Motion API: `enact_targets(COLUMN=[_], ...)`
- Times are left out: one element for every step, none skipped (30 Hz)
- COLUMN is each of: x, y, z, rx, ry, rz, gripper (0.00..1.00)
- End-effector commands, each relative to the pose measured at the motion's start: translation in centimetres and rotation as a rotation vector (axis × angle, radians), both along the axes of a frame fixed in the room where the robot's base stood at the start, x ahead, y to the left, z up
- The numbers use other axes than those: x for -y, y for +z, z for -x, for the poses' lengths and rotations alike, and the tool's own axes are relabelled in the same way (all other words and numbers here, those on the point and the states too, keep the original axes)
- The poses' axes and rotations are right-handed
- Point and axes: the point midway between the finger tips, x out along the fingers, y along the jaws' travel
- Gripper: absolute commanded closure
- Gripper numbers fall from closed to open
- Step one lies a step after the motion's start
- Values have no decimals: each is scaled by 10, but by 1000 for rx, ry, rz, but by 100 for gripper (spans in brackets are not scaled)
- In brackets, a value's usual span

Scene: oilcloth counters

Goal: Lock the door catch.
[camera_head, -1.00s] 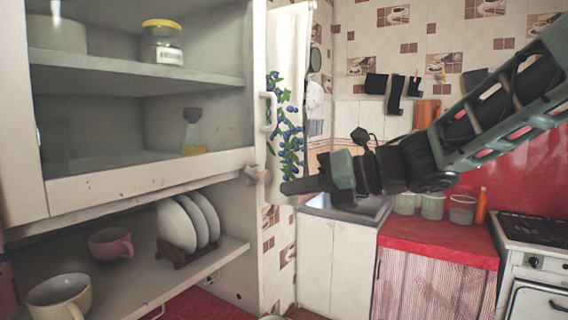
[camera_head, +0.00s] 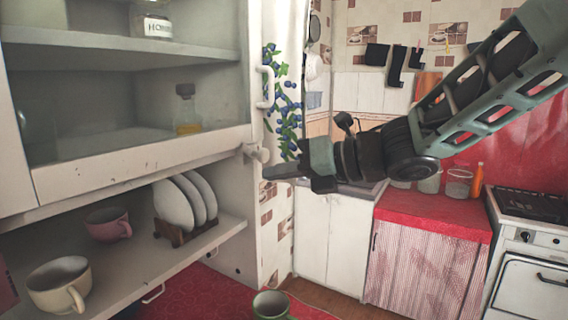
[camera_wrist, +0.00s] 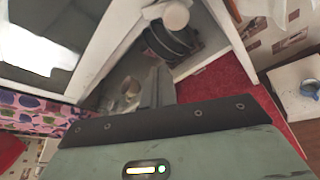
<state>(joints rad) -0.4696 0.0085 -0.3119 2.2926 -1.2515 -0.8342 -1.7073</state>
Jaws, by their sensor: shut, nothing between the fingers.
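The door catch (camera_head: 257,153) is a small pale knob at the lower right corner of the cabinet's glazed door (camera_head: 150,160). It also shows as a round pale knob in the wrist view (camera_wrist: 175,14). The door looks closed against the cabinet, with a white handle (camera_head: 266,87) above the catch. My gripper (camera_head: 270,172) is shut and empty, its tip just below and slightly right of the catch in the head view. I cannot tell whether they touch. How the catch is turned is unclear.
The open shelf below holds plates in a rack (camera_head: 180,208), a pink cup (camera_head: 107,224) and a cream cup (camera_head: 60,284). A jar (camera_head: 152,20) and a bottle (camera_head: 187,108) stand behind the glass. A green mug (camera_head: 271,304) is low in front. The red counter (camera_head: 432,215) is right.

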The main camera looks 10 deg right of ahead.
Motion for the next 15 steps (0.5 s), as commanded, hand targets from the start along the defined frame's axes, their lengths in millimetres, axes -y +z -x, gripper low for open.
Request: enact_targets(x=[-10,-15,-22,-27,-32,-38,-43,-48,-54,-58,-54,-51,-49,-47,-45], y=[-2,-4,-6,-7,-9,-12,-12,-14,-17,-18,-9,-2,1,4,6], z=[-5,-9,-14,-17,-20,-24,-28,-31,-35,-38,-40,-42,-44,-45,-47], rx=[-6,-5,-5,-4,-5,-4,-3,-5,-4,-4,1,2,2,1,0], ry=[4,4,3,4,4,3,4,3,3,2,-1,-2,-2,-1,-1], rz=[2,2,2,2,2,3,3,2,4,2,1,0,0,1,0], gripper=[100,100,100,100,100,100,100,100,100,100,100,100,100,100,100])
